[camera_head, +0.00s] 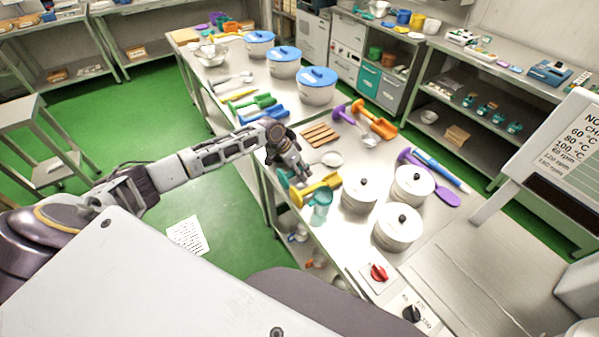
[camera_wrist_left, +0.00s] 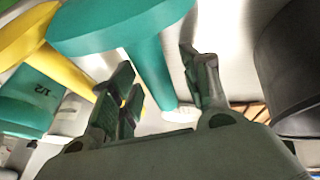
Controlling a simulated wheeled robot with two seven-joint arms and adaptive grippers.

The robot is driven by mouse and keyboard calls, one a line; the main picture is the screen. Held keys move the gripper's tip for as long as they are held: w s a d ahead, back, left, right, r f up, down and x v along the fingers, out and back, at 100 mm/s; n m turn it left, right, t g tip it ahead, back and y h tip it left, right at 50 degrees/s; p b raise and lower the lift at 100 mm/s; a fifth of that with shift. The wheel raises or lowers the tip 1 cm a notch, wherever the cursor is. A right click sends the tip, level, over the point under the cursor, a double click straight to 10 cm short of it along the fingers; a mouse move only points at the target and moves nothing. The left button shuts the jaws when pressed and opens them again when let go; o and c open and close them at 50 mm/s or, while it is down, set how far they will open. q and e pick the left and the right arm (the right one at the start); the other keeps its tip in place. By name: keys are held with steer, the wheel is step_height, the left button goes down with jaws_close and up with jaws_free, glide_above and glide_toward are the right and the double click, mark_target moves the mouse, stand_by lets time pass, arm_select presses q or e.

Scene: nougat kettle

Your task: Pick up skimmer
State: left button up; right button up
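A teal-handled tool that looks like the skimmer (camera_head: 283,179) lies on the steel table by my left gripper. A pale round head (camera_head: 332,158) beside the gripper seems to belong to it, though the gripper hides the join. In the left wrist view, its wide teal end (camera_wrist_left: 125,22) is close, and its handle runs between the fingers to a pale tip. My left gripper (camera_head: 296,172) is above the table with its fingers apart (camera_wrist_left: 160,90), one on each side of the handle. I see no clear grip on it. My right gripper is not in view.
A yellow tool (camera_head: 318,188) and a teal measuring cup (camera_head: 320,208) are close to the gripper. White lidded pots (camera_head: 360,195) stand to the right. Wooden strips (camera_head: 319,134) and a purple-handled tool (camera_head: 341,113) lie behind. Blue-lidded pots (camera_head: 318,88) stand farther back.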

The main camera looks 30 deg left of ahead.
arm_select(q)
jaws_close()
steer(key=shift+r+b, duration=0.7)
steer(key=shift+r, duration=4.35)
step_height(320, 180, up, 5)
steer(key=p, duration=0.4)
steer(key=shift+w+r, duration=0.1)
